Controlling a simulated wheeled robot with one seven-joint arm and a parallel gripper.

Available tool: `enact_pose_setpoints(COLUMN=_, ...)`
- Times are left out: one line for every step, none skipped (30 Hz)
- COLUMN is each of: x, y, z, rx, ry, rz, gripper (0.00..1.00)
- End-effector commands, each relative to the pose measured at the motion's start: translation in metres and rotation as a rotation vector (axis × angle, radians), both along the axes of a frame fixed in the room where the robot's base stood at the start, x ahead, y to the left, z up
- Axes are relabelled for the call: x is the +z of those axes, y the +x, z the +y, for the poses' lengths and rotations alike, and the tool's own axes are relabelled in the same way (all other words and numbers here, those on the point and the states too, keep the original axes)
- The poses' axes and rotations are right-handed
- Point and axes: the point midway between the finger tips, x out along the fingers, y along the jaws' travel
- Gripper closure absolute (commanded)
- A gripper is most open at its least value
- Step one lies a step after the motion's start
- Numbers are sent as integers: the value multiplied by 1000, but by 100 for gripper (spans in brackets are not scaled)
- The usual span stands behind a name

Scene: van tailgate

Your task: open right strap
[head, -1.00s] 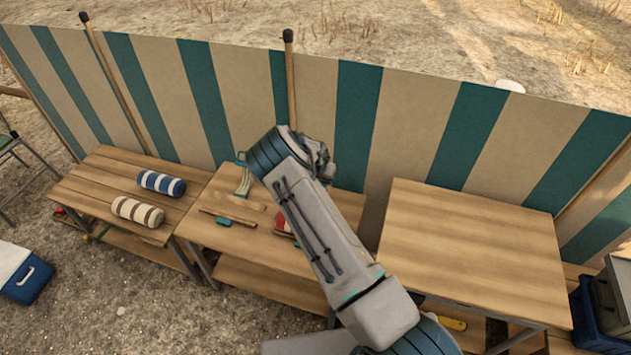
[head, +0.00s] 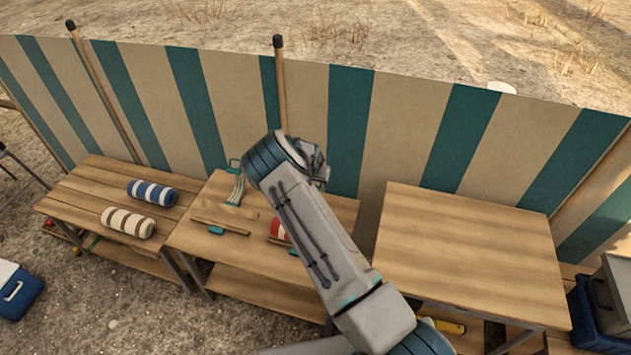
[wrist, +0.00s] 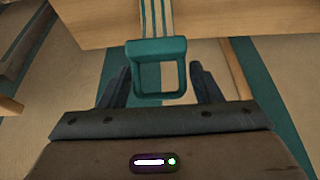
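In the wrist view, a striped strap (wrist: 156,18) runs off a wooden tabletop edge and ends in a teal rectangular buckle (wrist: 158,46). My gripper (wrist: 160,88) is open, its two dark fingers on either side of the buckle with gaps showing.
The middle table (head: 195,240) holds wooden bars (head: 220,220) and a partly hidden red roll (head: 278,230). The left table (head: 85,190) carries a blue striped roll (head: 153,192) and a brown striped roll (head: 129,223). The right table (head: 470,250) is bare. A striped fence (head: 400,120) stands behind.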

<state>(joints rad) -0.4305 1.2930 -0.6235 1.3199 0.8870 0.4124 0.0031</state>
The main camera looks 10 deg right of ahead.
Motion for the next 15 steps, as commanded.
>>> enact_pose_setpoints(x=0, y=-1, z=2, rx=2, ry=1, rz=2, gripper=42)
enact_pose_setpoints(x=0, y=-1, z=3, rx=3, ry=1, rz=3, gripper=42)
enact_pose_setpoints(x=1, y=-2, z=3, rx=3, ry=1, rz=3, gripper=42)
enact_pose_setpoints(x=2, y=-2, z=3, rx=3, ry=1, rz=3, gripper=42)
enact_pose_setpoints(x=4, y=-3, z=3, rx=3, ry=1, rz=4, gripper=42)
enact_pose_setpoints(x=7, y=-4, z=4, rx=2, ry=1, rz=4, gripper=42)
enact_pose_setpoints(x=10, y=-5, z=4, rx=1, ry=2, rz=2, gripper=42)
enact_pose_setpoints(x=13, y=-6, z=4, rx=1, ry=2, rz=2, gripper=42)
enact_pose_setpoints(x=18, y=-8, z=5, rx=0, ry=2, rz=2, gripper=42)
enact_pose_setpoints(x=22, y=-9, z=6, rx=0, ry=2, rz=2, gripper=42)
enact_pose_setpoints(x=26, y=-11, z=6, rx=0, ry=3, rz=3, gripper=42)
enact_pose_setpoints(x=33, y=-13, z=7, rx=0, ry=2, rz=2, gripper=42)
enact_pose_setpoints(x=37, y=-15, z=8, rx=-1, ry=3, rz=2, gripper=42)
enact_pose_setpoints(x=42, y=-17, z=8, rx=-1, ry=3, rz=2, gripper=42)
enact_pose_setpoints(x=49, y=-19, z=8, rx=-1, ry=3, rz=2, gripper=42)
